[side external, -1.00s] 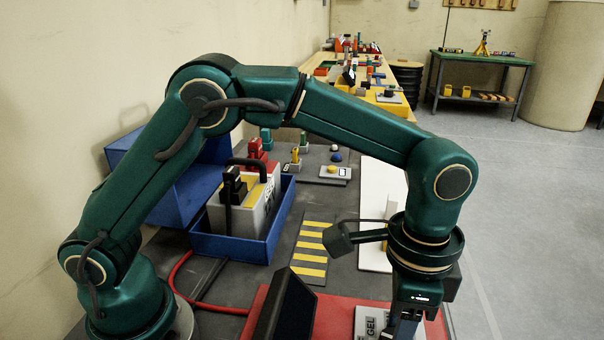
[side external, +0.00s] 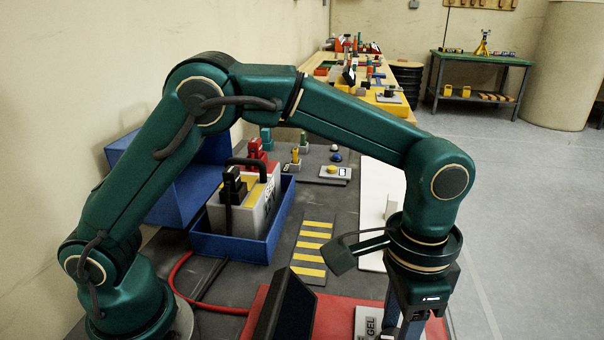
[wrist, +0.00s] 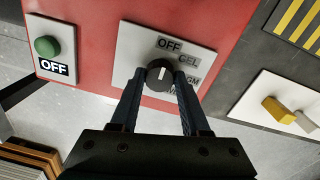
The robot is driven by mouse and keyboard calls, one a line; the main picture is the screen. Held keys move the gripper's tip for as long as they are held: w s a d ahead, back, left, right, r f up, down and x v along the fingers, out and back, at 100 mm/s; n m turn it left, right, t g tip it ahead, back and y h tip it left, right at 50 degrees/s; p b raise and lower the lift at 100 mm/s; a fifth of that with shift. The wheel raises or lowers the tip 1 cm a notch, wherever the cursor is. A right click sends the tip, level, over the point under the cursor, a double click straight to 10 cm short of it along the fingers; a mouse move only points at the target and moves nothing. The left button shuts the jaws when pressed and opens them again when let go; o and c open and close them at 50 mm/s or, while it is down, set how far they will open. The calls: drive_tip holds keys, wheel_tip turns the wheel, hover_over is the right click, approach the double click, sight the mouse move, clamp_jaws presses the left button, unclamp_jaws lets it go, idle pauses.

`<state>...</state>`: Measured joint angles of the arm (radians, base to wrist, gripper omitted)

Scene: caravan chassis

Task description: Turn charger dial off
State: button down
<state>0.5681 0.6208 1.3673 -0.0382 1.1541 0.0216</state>
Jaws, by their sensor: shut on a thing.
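The charger dial (wrist: 159,74) is a round black knob with a white pointer line, on a white plate (wrist: 125,62) fixed to a red panel (wrist: 95,25). The plate carries the labels OFF, GEL, AGM and one more that is partly hidden. In the wrist view the pointer line faces up the picture, toward the OFF label (wrist: 169,44). My gripper (wrist: 159,84) is shut on the dial, one finger on each side. In the side view my gripper (side external: 404,325) is over the plate, its fingertips and the dial out of sight.
A green button (wrist: 47,46) on a plate with its own OFF label is at the left in the wrist view. A white plate with a yellow lever (wrist: 279,110) is at the right. A dark tilted screen (side external: 285,305) and a blue tray (side external: 238,248) stand nearby.

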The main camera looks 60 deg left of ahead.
sight(395, 336)
drive_tip(key=shift+c, duration=1.9)
unclamp_jaws()
drive_tip(key=shift+a+r, duration=0.1)
drive_tip(key=shift+r, duration=2.55)
wheel_tip(395, 336, down, 5)
drive_tip(key=shift+f, duration=0.2)
drive_tip(key=shift+m, duration=0.8)
drive_tip(key=shift+r, duration=0.1)
